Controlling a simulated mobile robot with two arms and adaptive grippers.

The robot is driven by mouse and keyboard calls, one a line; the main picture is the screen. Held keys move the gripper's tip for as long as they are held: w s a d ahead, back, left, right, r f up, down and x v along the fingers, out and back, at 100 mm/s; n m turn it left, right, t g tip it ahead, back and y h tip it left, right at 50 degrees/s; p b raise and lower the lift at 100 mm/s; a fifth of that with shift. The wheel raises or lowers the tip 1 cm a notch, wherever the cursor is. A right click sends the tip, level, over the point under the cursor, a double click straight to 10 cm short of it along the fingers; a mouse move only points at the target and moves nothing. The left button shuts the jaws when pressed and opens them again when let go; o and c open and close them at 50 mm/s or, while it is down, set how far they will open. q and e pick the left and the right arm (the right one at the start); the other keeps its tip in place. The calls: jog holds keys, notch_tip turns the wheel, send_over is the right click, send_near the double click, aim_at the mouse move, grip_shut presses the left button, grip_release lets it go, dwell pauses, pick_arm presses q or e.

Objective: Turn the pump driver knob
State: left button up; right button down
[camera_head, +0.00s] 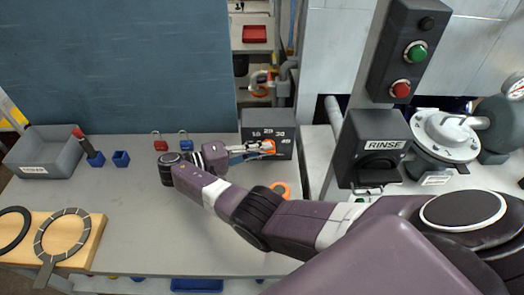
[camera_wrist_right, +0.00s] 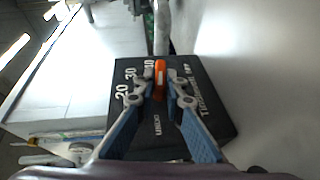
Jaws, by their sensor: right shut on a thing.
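The pump driver is a dark grey box (camera_head: 258,118) with white scale numbers, at the back right of the table. Its orange knob (camera_head: 269,146) is on the front face. It also shows upright between the fingers in the wrist view (camera_wrist_right: 160,68). My right gripper (camera_head: 262,149) reaches in from the right and is shut on the knob. In the wrist view its blue-padded fingers (camera_wrist_right: 160,84) stand on either side of the knob, and its lower part is partly hidden. My left gripper is not in view.
A RINSE box (camera_head: 376,125) and a button panel (camera_head: 408,52) stand to the right. Red (camera_head: 159,146) and blue (camera_head: 185,146) padlocks are at the table's back edge. A grey bin (camera_head: 45,158) is at the left.

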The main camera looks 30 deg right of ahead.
jog(key=c, duration=2)
grip_release()
